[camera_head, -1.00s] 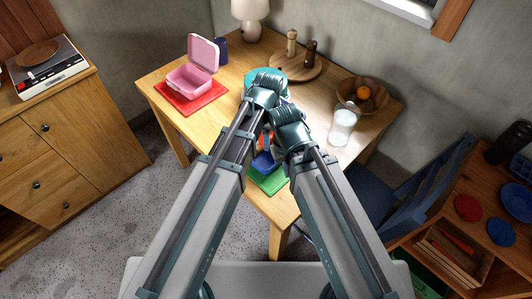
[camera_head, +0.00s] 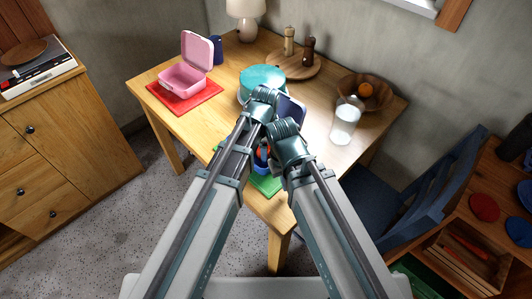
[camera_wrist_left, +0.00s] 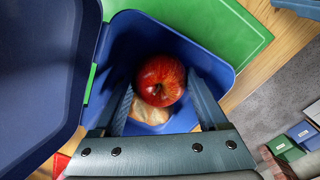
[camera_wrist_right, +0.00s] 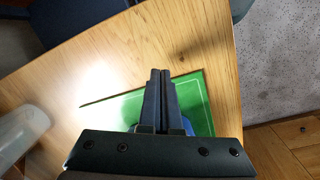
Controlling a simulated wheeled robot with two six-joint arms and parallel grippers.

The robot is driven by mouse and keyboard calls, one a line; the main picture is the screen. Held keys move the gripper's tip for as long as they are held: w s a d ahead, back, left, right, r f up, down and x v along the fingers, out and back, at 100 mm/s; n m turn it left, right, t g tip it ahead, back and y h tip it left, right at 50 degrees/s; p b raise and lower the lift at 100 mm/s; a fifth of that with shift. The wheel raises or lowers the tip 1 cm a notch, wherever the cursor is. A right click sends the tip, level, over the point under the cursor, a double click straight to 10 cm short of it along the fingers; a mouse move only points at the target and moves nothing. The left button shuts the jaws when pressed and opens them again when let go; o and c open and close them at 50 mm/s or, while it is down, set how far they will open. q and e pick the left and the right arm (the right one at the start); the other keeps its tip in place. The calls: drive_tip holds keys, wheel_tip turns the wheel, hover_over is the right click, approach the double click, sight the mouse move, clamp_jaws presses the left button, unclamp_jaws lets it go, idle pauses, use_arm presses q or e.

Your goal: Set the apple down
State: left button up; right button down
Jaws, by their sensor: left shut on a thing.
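The red apple (camera_wrist_left: 161,80) is between the fingers of my left gripper (camera_wrist_left: 163,95), which is shut on it. The apple is inside the blue lunch box (camera_wrist_left: 218,68), above or against a piece of bread (camera_wrist_left: 148,112); contact with the bread cannot be told. The box's blue lid (camera_wrist_left: 45,70) stands open at the left of the left wrist view. In the head view the apple (camera_head: 262,152) and the box (camera_head: 261,168) show partly between my arms. My right gripper (camera_wrist_right: 160,78) is shut and empty, over the table near the green mat (camera_wrist_right: 195,100).
A blue chair (camera_head: 425,190) stands at the table's right.

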use_arm(q)
drive_tip(key=shift+r, duration=0.1)
use_arm(e)
drive_tip(key=shift+r, duration=0.1)
use_arm(q)
drive_tip(key=o, duration=1.1)
drive_tip(key=shift+f, duration=0.2)
use_arm(e)
drive_tip(key=shift+f, duration=0.2)
use_arm(q)
drive_tip(key=o, duration=0.4)
drive_tip(key=shift+r, duration=0.1)
use_arm(e)
drive_tip(key=shift+r, duration=0.1)
use_arm(q)
wheel_tip(320, 180, up, 12)
drive_tip(key=p, duration=1.2)
drive_tip(key=shift+s+r, duration=0.15)
drive_tip(key=shift+s, duration=0.15)
use_arm(e)
wheel_tip(320, 180, up, 12)
drive_tip(key=shift+r, duration=0.15)
